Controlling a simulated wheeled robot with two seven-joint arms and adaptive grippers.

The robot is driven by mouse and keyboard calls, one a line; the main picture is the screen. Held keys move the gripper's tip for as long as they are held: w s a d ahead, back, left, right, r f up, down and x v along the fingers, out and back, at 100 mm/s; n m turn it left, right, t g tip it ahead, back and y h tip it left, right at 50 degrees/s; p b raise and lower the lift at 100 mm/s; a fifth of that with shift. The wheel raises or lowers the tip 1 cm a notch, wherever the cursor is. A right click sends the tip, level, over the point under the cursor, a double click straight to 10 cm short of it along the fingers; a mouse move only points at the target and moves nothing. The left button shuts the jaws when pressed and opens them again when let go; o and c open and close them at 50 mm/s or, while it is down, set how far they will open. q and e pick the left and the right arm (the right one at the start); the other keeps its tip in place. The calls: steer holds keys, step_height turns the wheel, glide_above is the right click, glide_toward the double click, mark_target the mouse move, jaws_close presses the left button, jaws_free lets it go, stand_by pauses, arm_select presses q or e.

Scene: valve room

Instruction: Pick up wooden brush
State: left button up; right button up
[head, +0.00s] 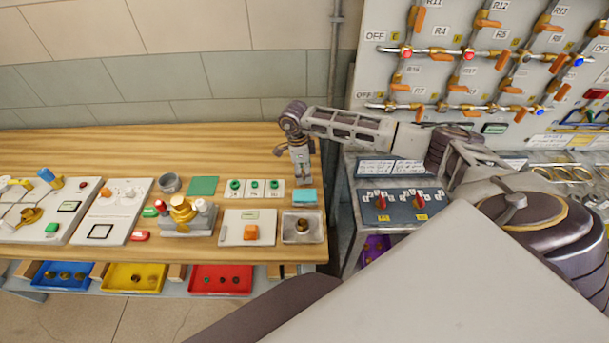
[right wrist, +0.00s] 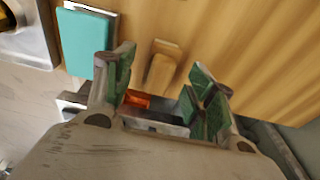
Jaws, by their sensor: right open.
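A small light-brown wooden piece, which looks like the wooden brush (right wrist: 162,68), lies on the wooden table in the right wrist view. It shows just beyond and between the fingertips of my right gripper (right wrist: 165,80). The gripper is open with nothing held, and its green-padded fingers are apart. I cannot tell how far the fingertips are above the brush. In the head view my right gripper (head: 301,176) hangs fingers-down over the right end of the table, and I cannot make out the brush there. My left gripper is not in view.
A teal block (head: 305,196) lies close in front of my right gripper, also in the right wrist view (right wrist: 88,42). A metal tray (head: 289,236) is nearer the front edge. A valve panel (head: 380,80) stands right.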

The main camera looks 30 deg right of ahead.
steer(key=shift+s+f, duration=0.1)
steer(key=shift+f, duration=0.85)
steer(key=shift+d, duration=0.1)
steer(key=c, duration=1.1)
